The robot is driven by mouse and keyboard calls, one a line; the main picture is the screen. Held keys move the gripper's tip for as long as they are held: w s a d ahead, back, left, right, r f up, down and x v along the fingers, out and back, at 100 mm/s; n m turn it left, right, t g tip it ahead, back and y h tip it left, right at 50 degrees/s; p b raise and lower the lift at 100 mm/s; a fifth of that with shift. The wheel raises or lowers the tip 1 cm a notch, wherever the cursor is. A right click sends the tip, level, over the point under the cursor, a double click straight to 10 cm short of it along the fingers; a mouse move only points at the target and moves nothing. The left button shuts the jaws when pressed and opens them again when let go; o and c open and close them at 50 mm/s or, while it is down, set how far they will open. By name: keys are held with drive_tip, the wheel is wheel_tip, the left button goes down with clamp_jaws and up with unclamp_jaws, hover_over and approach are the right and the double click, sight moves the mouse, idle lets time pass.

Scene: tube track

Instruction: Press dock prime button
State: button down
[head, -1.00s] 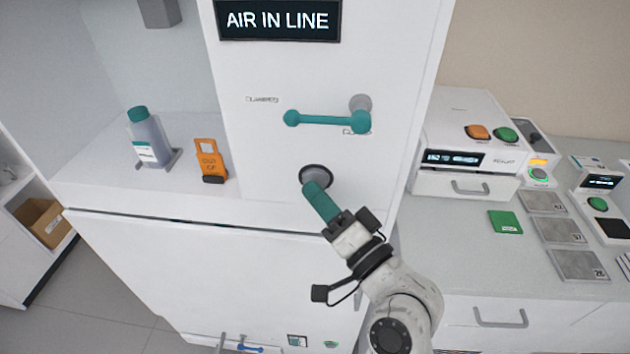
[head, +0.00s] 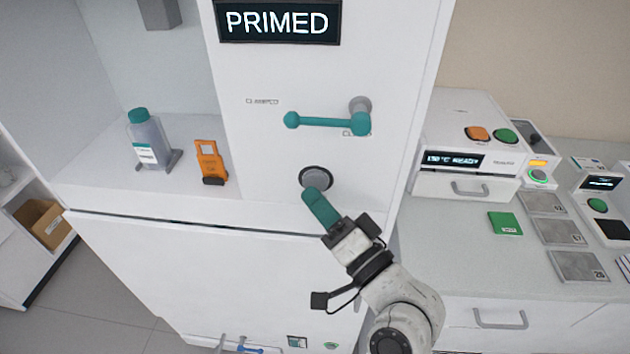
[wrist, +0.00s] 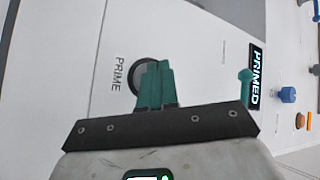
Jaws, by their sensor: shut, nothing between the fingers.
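The prime button (head: 316,178) is a round grey disc with a dark rim, low on the white panel in the head view. In the wrist view the button (wrist: 134,72) is partly hidden behind my fingers, beside the word PRIME. My gripper (head: 313,195) is shut and empty, its teal fingertips at the button's lower edge. It also shows in the wrist view (wrist: 154,68). I cannot tell whether the tips touch the button. The display (head: 277,22) above reads PRIMED.
A teal lever (head: 327,121) lies across the panel above the button. A teal-capped bottle (head: 149,142) and an orange tag (head: 209,160) stand on the ledge at left. A white device (head: 470,150) and grey plates (head: 562,231) are on the right counter.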

drive_tip(key=shift+s, duration=0.3)
drive_tip(key=s+p, duration=0.1)
drive_tip(key=s, duration=0.4)
drive_tip(key=shift+a, duration=0.1)
idle(0.3)
idle(0.5)
